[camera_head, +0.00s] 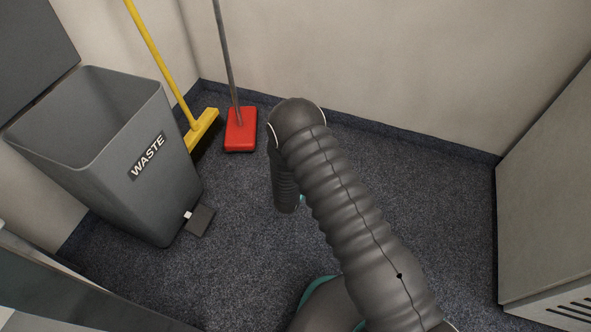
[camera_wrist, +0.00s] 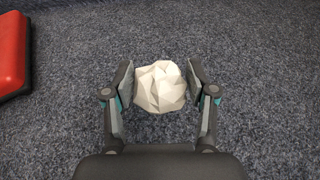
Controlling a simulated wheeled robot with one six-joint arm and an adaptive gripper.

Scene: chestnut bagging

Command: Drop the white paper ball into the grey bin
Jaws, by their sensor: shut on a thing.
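The white paper ball (camera_wrist: 160,87) is between the two fingers of my gripper (camera_wrist: 160,84) in the wrist view, with the grey-blue carpet below. My gripper is shut on it. In the head view my own arm hides the ball and the gripper. The grey bin (camera_head: 163,172), marked WASTE, stands upright at the left of the head view with its lid raised and its top open. Its bottom inside is hidden by the front wall. My arm is to the right of the bin, apart from it.
A yellow broom (camera_head: 203,127) and a red-headed mop (camera_head: 241,130) lean on the back wall just right of the bin. The red head also shows in the wrist view (camera_wrist: 12,45). A grey cabinet (camera_head: 550,190) stands at right. The carpet (camera_head: 430,175) between is clear.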

